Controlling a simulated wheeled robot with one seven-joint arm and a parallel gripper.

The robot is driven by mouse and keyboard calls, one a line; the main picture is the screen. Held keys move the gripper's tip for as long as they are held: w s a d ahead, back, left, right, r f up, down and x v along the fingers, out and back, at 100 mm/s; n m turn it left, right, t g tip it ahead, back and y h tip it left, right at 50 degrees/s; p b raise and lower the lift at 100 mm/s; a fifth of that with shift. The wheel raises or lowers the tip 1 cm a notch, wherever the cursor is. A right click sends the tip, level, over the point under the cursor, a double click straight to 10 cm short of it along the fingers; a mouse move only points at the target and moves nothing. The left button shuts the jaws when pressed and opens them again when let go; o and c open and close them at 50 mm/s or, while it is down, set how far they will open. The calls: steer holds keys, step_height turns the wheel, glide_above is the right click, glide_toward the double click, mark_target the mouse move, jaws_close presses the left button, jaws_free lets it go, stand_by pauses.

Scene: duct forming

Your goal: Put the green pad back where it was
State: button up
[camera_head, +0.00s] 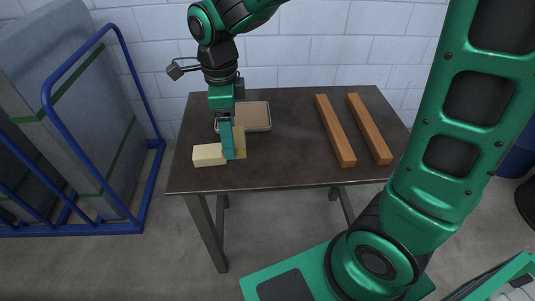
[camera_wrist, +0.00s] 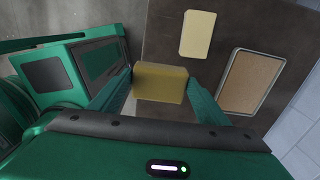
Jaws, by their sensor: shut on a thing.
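My gripper (camera_head: 229,143) reaches down over the left part of the table and is shut on a yellow block (camera_head: 240,139). In the wrist view the same block (camera_wrist: 160,80) sits between the two green fingers of my gripper (camera_wrist: 161,87). In the head view a finger hides part of it, and I cannot tell whether it touches the table. A paler cream block (camera_head: 208,155) lies on the table just left of the fingers; it also shows in the wrist view (camera_wrist: 198,35). I see no clearly green pad.
A shallow tray (camera_head: 270,122) with a tan inside lies behind my gripper on the dark table (camera_head: 290,160). Two wooden bars (camera_head: 335,130) (camera_head: 369,128) lie at the right. The table middle is clear. A blue-framed rack (camera_head: 128,85) stands left.

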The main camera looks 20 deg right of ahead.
steer(key=shift+d+f, duration=0.15)
steer(key=shift+d, duration=0.05)
steer(key=w+d+f, duration=0.1)
steer(key=d+f, duration=0.1)
steer(key=d, duration=0.1)
steer(key=w+d+f, duration=0.1)
steer(key=d+f, duration=0.1)
steer(key=d, duration=0.2)
steer(key=w+d+f, duration=0.2)
steer(key=d, duration=0.1)
steer(key=shift+d+f, duration=0.2)
steer(key=shift+f, duration=2.15)
steer(key=o, duration=1.2)
steer(key=shift+f, duration=0.1)
step_height(320, 180, up, 12)
steer(key=shift+r, duration=0.15)
